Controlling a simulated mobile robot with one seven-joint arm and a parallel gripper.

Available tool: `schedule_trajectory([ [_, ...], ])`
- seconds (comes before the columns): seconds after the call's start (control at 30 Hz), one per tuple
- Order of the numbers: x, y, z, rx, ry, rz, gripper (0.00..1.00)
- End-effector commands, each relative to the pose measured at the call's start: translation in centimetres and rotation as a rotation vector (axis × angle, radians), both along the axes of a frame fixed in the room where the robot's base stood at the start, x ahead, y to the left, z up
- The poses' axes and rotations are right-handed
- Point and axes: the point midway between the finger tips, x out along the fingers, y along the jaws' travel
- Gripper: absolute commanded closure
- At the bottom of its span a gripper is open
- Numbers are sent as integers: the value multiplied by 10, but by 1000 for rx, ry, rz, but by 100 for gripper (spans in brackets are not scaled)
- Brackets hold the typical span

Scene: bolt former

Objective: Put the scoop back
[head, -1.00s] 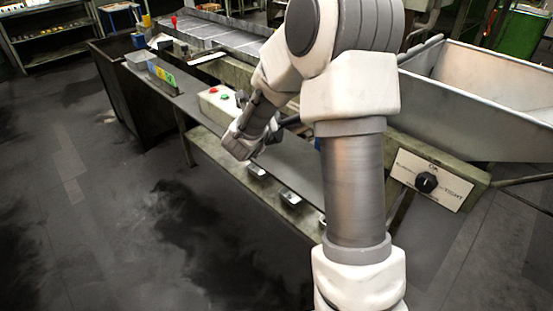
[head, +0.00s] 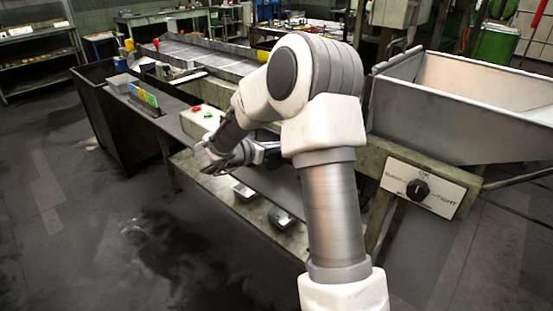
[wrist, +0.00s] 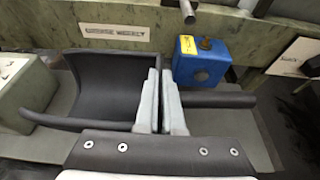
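The scoop (wrist: 105,82) is a dark grey, curved pan on the left of the wrist view. Its straight handle (wrist: 225,100) runs out to the right. My gripper (wrist: 159,75) crosses the handle beside the pan, with its two pale fingers close together and the handle showing right of them. It looks shut on the scoop, but the fingers hide the contact. In the head view my gripper (head: 212,160) is low over the near side of the machine, beside the control box. I cannot make out the scoop there.
The control box (head: 203,118) with red and green buttons stands by my gripper. A blue box (wrist: 201,62) with a yellow label is behind the handle. A large hopper (head: 450,110) is at right. The floor at left is clear.

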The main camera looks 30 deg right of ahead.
Motion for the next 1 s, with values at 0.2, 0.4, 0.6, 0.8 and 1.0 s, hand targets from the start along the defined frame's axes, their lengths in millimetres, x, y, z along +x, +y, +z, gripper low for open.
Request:
schedule_trajectory([
  [0.2, 0, 0, -31, 0, 2, 1, 100],
  [0.4, 0, 0, -33, -1, -2, 1, 100],
  [0.6, 0, 0, -37, -1, -2, 2, 100],
  [0.8, 0, 0, -36, 0, 1, 1, 65],
  [1.0, 0, 0, -36, 0, 1, 1, 65],
])
